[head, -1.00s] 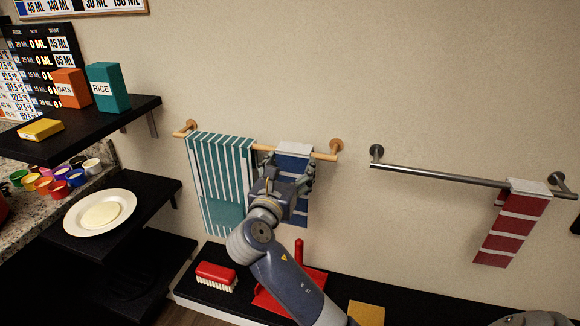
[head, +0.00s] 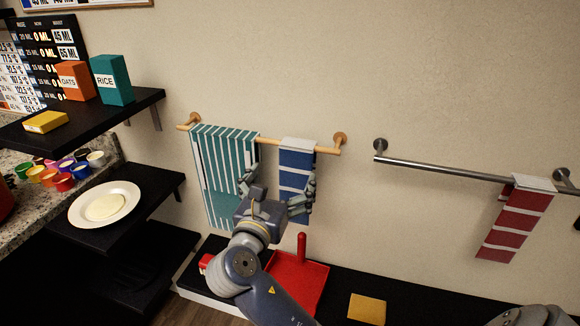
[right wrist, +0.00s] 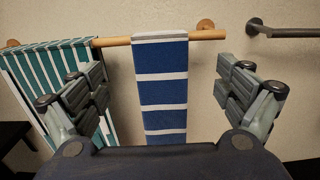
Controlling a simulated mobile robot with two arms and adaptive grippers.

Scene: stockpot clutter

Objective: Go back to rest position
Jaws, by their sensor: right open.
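My right gripper (head: 277,190) is open and empty in front of the wooden rail (head: 325,149). Its fingers also show at both sides of the right wrist view (right wrist: 165,90). A blue and white striped towel (head: 297,170) hangs over the rail behind the gripper. It shows between the open fingers in the right wrist view (right wrist: 162,90), apart from them. A teal and white striped towel (head: 222,160) hangs on the same rail to its left. My left gripper is not in view.
A metal rail (head: 440,170) at the right holds a red and white towel (head: 518,225). Below stand a red dustpan (head: 300,280) and a yellow sponge (head: 367,308) on a black ledge. Dark shelves with a plate (head: 80,212), rice box (head: 112,80) and oats box (head: 75,80) are at the left.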

